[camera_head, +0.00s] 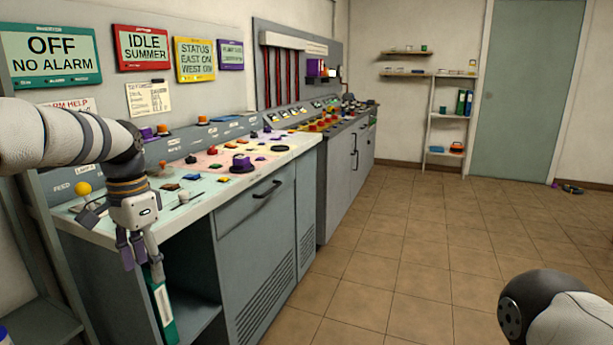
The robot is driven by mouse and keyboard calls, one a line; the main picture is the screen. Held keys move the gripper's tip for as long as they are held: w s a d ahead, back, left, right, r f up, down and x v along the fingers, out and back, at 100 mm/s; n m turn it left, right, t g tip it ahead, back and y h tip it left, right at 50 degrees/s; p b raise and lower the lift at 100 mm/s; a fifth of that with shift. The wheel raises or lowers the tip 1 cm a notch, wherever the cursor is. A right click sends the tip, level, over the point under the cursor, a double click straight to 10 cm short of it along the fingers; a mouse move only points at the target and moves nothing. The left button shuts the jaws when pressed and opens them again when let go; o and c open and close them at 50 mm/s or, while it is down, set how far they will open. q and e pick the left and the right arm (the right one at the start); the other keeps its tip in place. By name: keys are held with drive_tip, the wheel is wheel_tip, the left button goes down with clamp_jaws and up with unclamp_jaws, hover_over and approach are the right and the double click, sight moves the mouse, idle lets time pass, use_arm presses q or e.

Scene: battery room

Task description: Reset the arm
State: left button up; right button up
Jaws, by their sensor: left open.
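My left arm comes in from the left and bends down at the wrist. My left gripper (138,252) points downward in front of the front edge of the control console (235,205), and its fingers are open. A green and white binder-like thing (160,303) shows just below and behind the fingers, in the open bay under the console; I cannot see any grip on it. Part of my right arm shows at the lower right corner, and its gripper is out of view.
The console top carries several buttons, knobs and a yellow ball-topped lever (83,188). A second console (345,150) stands further back. A shelf unit (446,132) and a grey-green door (531,90) are at the far wall. The tiled floor (400,240) is mostly clear.

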use_arm(q)
drive_tip(key=s+d+f+n+g, duration=0.15)
drive_tip(key=s+f, duration=0.25)
drive_tip(key=f, duration=0.7)
drive_tip(key=s+d+f, duration=0.2)
drive_tip(key=s+f, duration=0.2)
drive_tip(key=f, duration=0.7)
drive_tip(key=s+d+f+n, duration=0.2)
drive_tip(key=s+f, duration=0.6)
drive_tip(key=s, duration=0.3)
drive_tip(key=s+n, duration=0.3)
drive_tip(key=s, duration=2.4)
drive_tip(key=shift+s+d+g, duration=0.2)
drive_tip(key=shift+d+g, duration=0.1)
drive_tip(key=shift+g, duration=0.05)
use_arm(e)
drive_tip(key=shift+w+a, duration=0.35)
drive_tip(key=shift+w, duration=0.1)
